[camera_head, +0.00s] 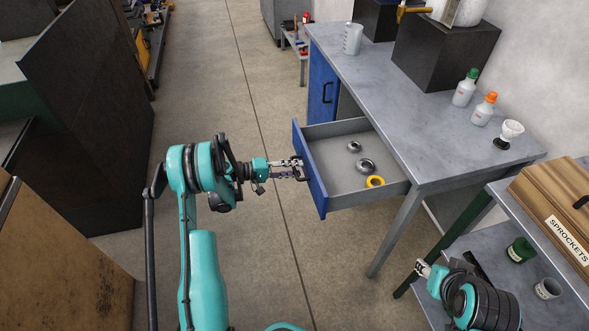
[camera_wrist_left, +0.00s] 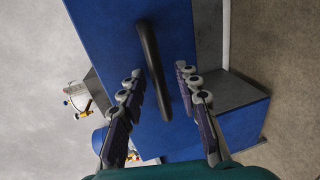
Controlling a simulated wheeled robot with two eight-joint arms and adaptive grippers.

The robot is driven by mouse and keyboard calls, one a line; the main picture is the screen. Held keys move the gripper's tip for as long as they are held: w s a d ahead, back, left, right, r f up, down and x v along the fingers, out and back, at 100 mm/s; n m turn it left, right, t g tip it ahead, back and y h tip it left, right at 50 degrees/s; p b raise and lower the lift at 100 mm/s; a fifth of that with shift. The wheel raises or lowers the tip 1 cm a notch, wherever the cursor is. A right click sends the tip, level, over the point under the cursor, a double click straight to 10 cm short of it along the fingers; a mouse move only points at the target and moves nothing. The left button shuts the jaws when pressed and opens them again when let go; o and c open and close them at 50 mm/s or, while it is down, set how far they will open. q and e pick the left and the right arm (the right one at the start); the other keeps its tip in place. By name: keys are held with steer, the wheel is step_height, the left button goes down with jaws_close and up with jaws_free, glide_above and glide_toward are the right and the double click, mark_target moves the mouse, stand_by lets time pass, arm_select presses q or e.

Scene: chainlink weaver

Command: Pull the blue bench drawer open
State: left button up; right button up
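The blue-fronted bench drawer (camera_head: 315,182) stands pulled out from the grey workbench (camera_head: 405,110), its grey inside showing. It holds two metal rings (camera_head: 365,165) and a yellow ring (camera_head: 375,182). My left gripper (camera_head: 297,168) is at the drawer front. In the left wrist view its fingers (camera_wrist_left: 160,82) are spread on both sides of the dark bar handle (camera_wrist_left: 150,55), with a gap visible on each side. The blue drawer front (camera_wrist_left: 105,25) fills much of that view. My right gripper (camera_head: 424,268) is low at the right, away from the drawer; its finger opening is unclear.
A blue cabinet door (camera_head: 322,90) is beyond the drawer. Bottles (camera_head: 464,92) and a beaker (camera_head: 352,39) stand on the bench. A shelf with a wooden SPROCKETS box (camera_head: 555,205) is at the right.

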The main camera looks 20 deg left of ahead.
arm_select(q)
steer(key=v, duration=1.1)
steer(key=shift+s+a, duration=0.2)
steer(key=shift+a, duration=0.1)
steer(key=s+d+r+m+g+y, duration=0.1)
steer(key=s+d+r+g+y, duration=0.15)
steer(key=d+r, duration=0.4)
steer(key=s+d+r+m+g+y, duration=0.1)
steer(key=d+r+y, duration=0.2)
steer(key=d+r, duration=0.35)
steer(key=s+d+r+m+y, duration=0.1)
steer(key=s+d+m+y, duration=0.1)
steer(key=s, duration=0.8)
steer(key=s+d+r+m+t+y, duration=0.1)
steer(key=s+d+m+y, duration=0.2)
steer(key=s, duration=0.7)
steer(key=shift+d+y, duration=0.2)
steer(key=shift+y, duration=0.85)
